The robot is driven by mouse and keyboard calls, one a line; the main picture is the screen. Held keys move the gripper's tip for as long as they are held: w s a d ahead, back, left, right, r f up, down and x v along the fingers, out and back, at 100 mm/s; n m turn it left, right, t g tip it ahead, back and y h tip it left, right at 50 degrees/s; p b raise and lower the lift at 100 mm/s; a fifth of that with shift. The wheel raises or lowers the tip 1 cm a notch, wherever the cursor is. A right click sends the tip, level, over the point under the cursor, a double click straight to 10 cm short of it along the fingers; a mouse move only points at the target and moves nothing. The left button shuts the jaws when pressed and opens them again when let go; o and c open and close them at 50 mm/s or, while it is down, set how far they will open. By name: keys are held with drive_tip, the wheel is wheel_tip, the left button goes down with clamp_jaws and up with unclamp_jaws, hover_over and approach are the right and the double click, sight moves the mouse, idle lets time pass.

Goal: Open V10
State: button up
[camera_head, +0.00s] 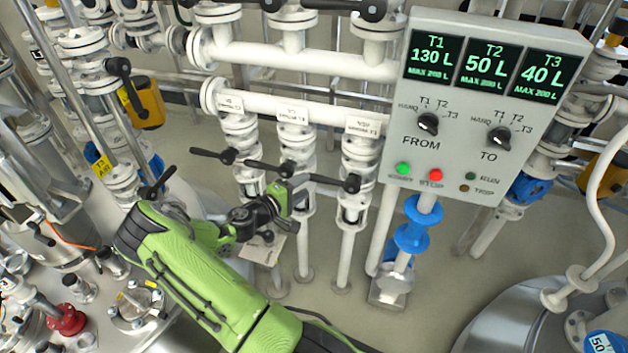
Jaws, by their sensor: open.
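Three white vertical valve pipes hang from a horizontal pipe, each with a small label and a black lever. The right one's label (362,125) seems to read V10, but the print is small. Its black lever (330,180) points left, across the pipe, from a pivot on the valve body (360,158). My gripper (288,192) is open, in front of the middle valve pipe. It is close to the left end of the right lever; I cannot tell whether they touch. Part of that lever's free end may be hidden by my gripper.
The middle lever (268,167) and left lever (212,154) lie close to my gripper. A control panel (478,105) with tank displays, two knobs and buttons stands to the right. Tank fittings crowd the lower left. Open floor (330,305) shows below the valves.

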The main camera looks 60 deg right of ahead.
sight(313, 180)
drive_tip(key=x, duration=0.6)
drive_tip(key=shift+s+d+f+b, duration=0.15)
drive_tip(key=shift+d+b, duration=0.15)
drive_tip(key=shift+d, duration=0.05)
clamp_jaws()
